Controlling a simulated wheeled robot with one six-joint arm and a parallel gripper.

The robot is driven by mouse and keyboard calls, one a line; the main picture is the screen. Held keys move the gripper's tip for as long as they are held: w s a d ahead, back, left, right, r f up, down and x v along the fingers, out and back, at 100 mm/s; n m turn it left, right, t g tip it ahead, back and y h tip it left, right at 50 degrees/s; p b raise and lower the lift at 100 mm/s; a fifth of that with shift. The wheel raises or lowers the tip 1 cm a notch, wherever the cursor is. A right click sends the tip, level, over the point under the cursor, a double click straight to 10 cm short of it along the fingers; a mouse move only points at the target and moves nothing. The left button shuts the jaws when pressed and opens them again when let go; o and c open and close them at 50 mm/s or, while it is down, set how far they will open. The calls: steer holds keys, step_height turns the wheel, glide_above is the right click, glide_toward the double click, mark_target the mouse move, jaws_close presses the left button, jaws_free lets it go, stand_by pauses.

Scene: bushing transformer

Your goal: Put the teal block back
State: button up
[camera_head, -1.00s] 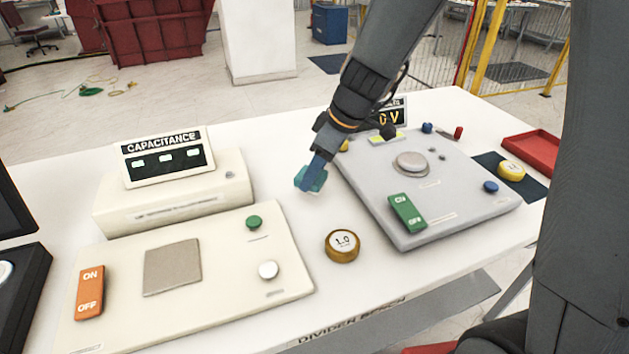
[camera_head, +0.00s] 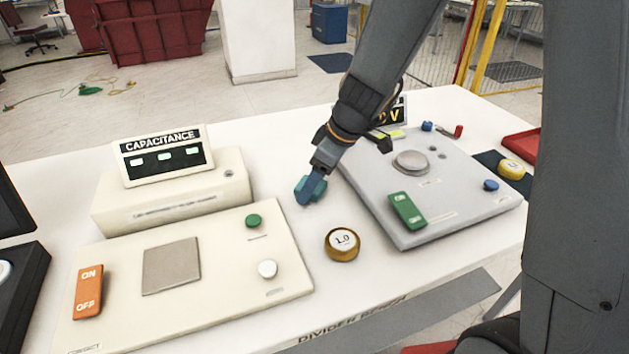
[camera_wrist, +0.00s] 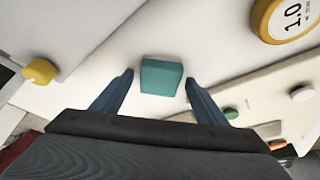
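The teal block (camera_head: 319,193) is on the white table, between the cream capacitance unit and the grey divider panel. In the wrist view the teal block (camera_wrist: 161,76) lies between my two blue fingers, with a visible gap on each side. My gripper (camera_head: 310,190) reaches down over the block from the upper right, and a blue finger covers part of it in the head view. In the wrist view my gripper (camera_wrist: 159,78) is open around the block. Whether the block's underside rests flat on the table is hard to tell.
A gold 1.0 disc (camera_head: 342,245) stands on the table in front of the block. The cream panel (camera_head: 215,262) with buttons is to the left. The grey panel (camera_head: 445,190) is close on the right. A dark mat with a yellow disc (camera_head: 511,169) lies beyond it.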

steer(key=shift+r+p, duration=0.2)
steer(key=shift+p, duration=0.1)
steer(key=b+v, duration=0.1)
steer(key=v, duration=1.1)
